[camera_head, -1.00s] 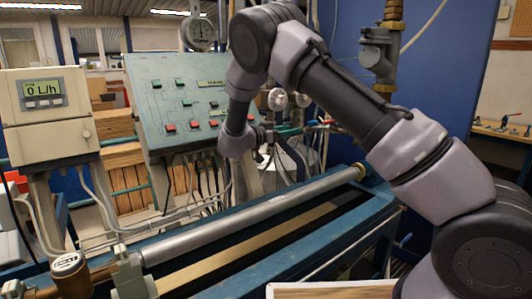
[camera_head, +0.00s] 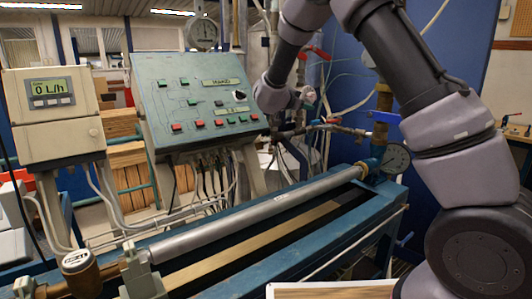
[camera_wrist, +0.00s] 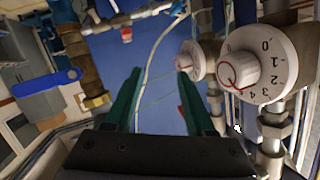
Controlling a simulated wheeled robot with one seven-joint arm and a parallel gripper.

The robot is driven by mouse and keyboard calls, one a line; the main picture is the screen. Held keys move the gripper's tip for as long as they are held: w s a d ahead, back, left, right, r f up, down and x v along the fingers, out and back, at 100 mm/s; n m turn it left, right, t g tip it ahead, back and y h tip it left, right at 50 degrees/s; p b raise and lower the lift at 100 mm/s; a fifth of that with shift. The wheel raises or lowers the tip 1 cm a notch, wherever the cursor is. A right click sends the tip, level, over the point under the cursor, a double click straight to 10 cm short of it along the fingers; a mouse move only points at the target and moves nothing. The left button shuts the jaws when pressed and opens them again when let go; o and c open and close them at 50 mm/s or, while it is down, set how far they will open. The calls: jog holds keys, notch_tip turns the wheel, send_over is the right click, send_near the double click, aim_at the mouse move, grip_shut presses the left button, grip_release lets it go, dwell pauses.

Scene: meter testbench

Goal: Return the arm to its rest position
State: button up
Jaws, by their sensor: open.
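My gripper (camera_wrist: 158,80) shows in the wrist view with its two green fingers spread apart and nothing between them. In the head view my arm reaches up from the lower right and bends down again at the top. Its wrist end is just right of the green control panel (camera_head: 190,100), in front of the pipes. The fingers cannot be made out in the head view. In the wrist view a white dial knob (camera_wrist: 262,65) with numbers is close by on the right, and a second white knob (camera_wrist: 190,60) is farther back, near the right finger.
A blue bench (camera_head: 300,226) with a long grey pipe (camera_head: 260,208) runs below the arm. A pressure gauge (camera_head: 396,157) stands at the pipe's right end, near my arm. A flow meter (camera_head: 52,115) reading 0 L/h is at the left.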

jog(key=s+d+r+n+t+y, duration=0.1)
jog(key=d+r+y, duration=0.15)
jog(key=r, duration=0.25)
jog(key=s+d+r+y, duration=0.1)
jog(key=r+y, duration=0.2)
jog(key=r, duration=0.1)
jog(key=s+d+r+n+y, duration=0.1)
jog(key=s+r+n+y, duration=0.2)
jog(key=s+r+y, duration=0.45)
jog(key=s+d+f+n+g, duration=0.1)
jog(key=s+d+f+g, duration=0.1)
jog(key=s, duration=0.8)
jog(key=s+d+f+n+g+h, duration=0.1)
jog(key=s+d+f+g, duration=0.1)
jog(key=s, duration=0.9)
jog(key=s+d+f+n+g+h, duration=0.1)
jog(key=s+f, duration=0.3)
jog(key=s, duration=0.7)
jog(key=shift+d+g, duration=0.5)
jog(key=shift+d, duration=0.3)
